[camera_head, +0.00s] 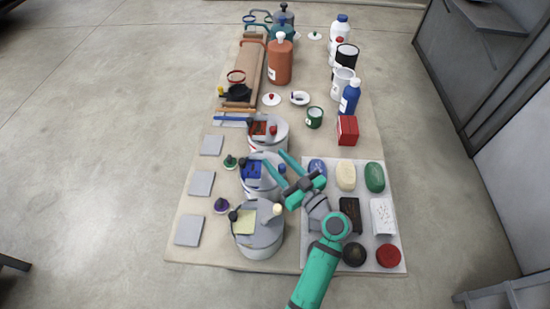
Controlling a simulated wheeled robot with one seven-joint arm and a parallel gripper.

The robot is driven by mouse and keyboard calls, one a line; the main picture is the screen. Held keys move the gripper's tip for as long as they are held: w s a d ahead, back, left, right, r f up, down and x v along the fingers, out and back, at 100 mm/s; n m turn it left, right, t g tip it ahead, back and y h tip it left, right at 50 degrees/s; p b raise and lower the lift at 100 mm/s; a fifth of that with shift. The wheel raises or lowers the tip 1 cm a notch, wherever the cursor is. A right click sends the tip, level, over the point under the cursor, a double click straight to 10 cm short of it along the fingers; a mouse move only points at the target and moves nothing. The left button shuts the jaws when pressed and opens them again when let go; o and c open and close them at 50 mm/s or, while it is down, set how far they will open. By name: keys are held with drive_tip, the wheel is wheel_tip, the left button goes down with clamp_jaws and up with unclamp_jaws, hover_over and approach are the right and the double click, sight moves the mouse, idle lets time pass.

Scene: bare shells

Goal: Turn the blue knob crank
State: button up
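The blue knob crank is on the middle of three grey round housings (262,186), the one with a blue panel (251,169). Its small dark blue knob (281,168) shows at the right of the housing's top. The fingers and wrist hide part of the housing's right side.
Similar housings stand behind, with a red panel (259,128), and in front, with a yellow panel (244,222). A pale tray (333,232) with soap-like blocks and brushes lies to the right under my arm. Grey plates (201,184) lie left. Bottles and jars fill the far end.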

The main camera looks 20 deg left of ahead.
sight(285, 169)
drive_tip(key=v, duration=0.9)
drive_tip(key=shift+s, duration=0.1)
drive_tip(key=shift+c, duration=0.3)
drive_tip(key=shift+d, duration=0.1)
drive_tip(key=c, duration=0.6)
drive_tip(key=shift+d+m, duration=0.1)
drive_tip(key=shift+m, duration=0.3)
clamp_jaws()
drive_tip(key=w+d+m, duration=0.3)
drive_tip(key=d+m, duration=0.3)
drive_tip(key=m, duration=1.1)
drive_tip(key=w+a, duration=0.2)
drive_tip(key=a, duration=0.7)
drive_tip(key=shift+m+t, duration=0.3)
